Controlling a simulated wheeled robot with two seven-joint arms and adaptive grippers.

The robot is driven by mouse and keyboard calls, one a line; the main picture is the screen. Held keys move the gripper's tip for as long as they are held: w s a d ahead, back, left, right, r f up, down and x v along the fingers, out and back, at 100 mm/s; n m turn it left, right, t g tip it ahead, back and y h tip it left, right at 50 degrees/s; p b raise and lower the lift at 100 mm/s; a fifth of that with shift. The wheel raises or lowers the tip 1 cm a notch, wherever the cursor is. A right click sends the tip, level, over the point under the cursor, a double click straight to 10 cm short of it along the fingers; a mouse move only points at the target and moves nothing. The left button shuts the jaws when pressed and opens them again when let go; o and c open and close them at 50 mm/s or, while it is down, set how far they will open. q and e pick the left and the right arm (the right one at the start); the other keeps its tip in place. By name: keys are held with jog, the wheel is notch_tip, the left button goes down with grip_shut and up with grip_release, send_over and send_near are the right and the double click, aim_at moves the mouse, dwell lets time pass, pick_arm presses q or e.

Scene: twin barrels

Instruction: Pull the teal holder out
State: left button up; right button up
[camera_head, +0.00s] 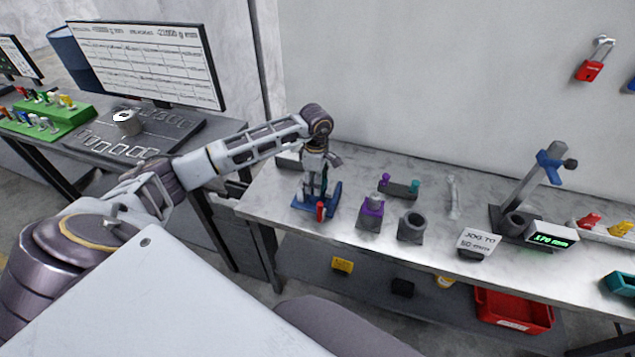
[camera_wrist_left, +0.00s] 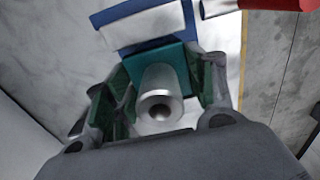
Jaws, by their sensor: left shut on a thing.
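The teal holder (camera_wrist_left: 177,60) shows in the left wrist view as a square teal block with a silver hollow cylinder (camera_wrist_left: 160,95) standing out of it toward the camera. My left gripper (camera_head: 313,191) points down over the blue stand (camera_head: 331,205) at the left end of the bench. In the left wrist view its green-padded fingers (camera_wrist_left: 160,82) are on both sides of the teal block, shut on it. The blue stand also shows behind the block (camera_wrist_left: 145,22). In the head view the gripper mostly hides the holder. My right gripper is not in view.
A red piece (camera_head: 320,211) is at the blue stand's front. To the right stand a purple holder (camera_head: 371,209), a grey block with a round opening (camera_head: 411,228), a two-post rack (camera_head: 399,190) and a sign (camera_head: 478,242). A monitor (camera_head: 145,62) is at the left.

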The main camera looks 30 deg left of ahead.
pick_arm(q)
jog(key=shift+r, duration=0.35)
dwell(0.5)
jog(key=shift+r+p, duration=0.3)
jog(key=shift+r, duration=0.1)
dwell(0.8)
jog(key=shift+r, duration=0.25)
jog(key=shift+r, duration=0.3)
jog(key=shift+r+p, duration=0.35)
jog(key=shift+p, duration=0.05)
jog(key=shift+w+r+p, duration=0.1)
jog(key=shift+r+p, duration=0.2)
jog(key=shift+r, duration=0.45)
jog(key=shift+r+p, duration=0.35)
jog(key=shift+r, duration=0.3)
jog(key=shift+r+p, duration=0.3)
jog(key=shift+r, duration=0.4)
jog(key=shift+r, duration=0.1)
